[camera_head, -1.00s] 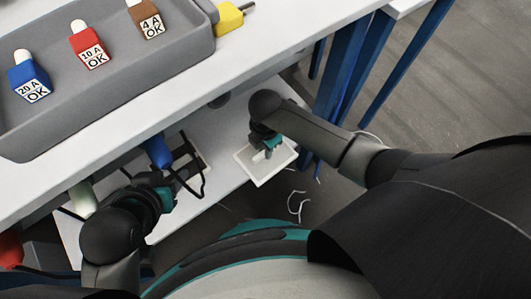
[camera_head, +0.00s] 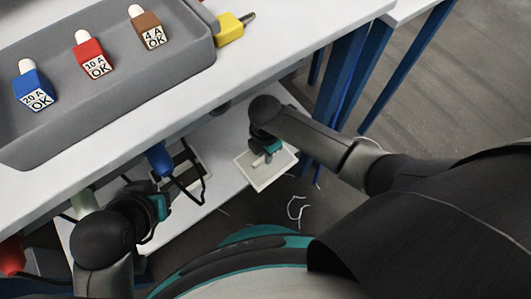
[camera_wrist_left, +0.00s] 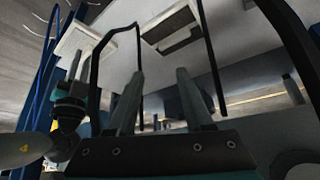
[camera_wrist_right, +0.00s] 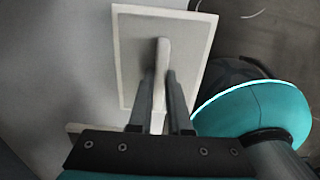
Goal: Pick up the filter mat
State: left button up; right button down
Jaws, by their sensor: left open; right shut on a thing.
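The filter mat appears to be the pale rectangular panel (camera_head: 259,181) with a raised rim and an upright grip, at the right end of the low white shelf. It also shows in the right wrist view (camera_wrist_right: 132,60). My right gripper (camera_head: 268,155) is shut on the panel's pale grip (camera_wrist_right: 163,58). The panel overlaps the shelf edge; I cannot tell whether it touches the shelf. My left gripper (camera_wrist_left: 158,85) is open, with nothing between its fingers, near a black bent-rod handle (camera_head: 203,186) left of the panel.
A white table (camera_head: 225,88) overhangs the low shelf (camera_head: 222,165). On it a grey tray (camera_head: 110,100) holds blue, red and brown fuses. A yellow-handled tool (camera_head: 231,29) lies beside it. Blue legs (camera_head: 340,95) stand right of the panel. Pale thread scraps (camera_head: 295,208) lie on the floor.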

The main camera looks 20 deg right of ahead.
jog(key=shift+r, duration=0.3)
jog(key=shift+r+p, duration=0.4)
jog(key=shift+s+d+r+p, duration=0.1)
jog(key=shift+s+r+p, duration=0.1)
jog(key=shift+r+p, duration=0.25)
jog(key=shift+s+d+r+p, duration=0.1)
jog(key=shift+s+r+p, duration=0.05)
jog(key=shift+r+p, duration=0.25)
pick_arm(q)
jog(key=shift+s+a+f+g+y+p, duration=0.15)
jog(key=shift+s+a+f+g+p, duration=0.65)
jog(key=shift+f, duration=1.7)
jog(key=shift+s+a+f+g+y+p, duration=0.15)
jog(key=shift+s+f+g+p, duration=0.4)
jog(key=shift+s+f+p, duration=1.3)
jog(key=shift+s+a+f+g+y+p, duration=0.3)
jog(key=shift+f+g, duration=0.35)
jog(key=shift+f, duration=2.5)
pick_arm(e)
jog(key=s+d, duration=0.3)
jog(key=s, duration=0.5)
jog(key=s+d, duration=0.2)
jog(key=s, duration=0.6)
jog(key=shift+d, duration=0.4)
pick_arm(q)
jog(key=shift+s+a, duration=0.1)
pick_arm(e)
jog(key=shift+s+f, duration=0.1)
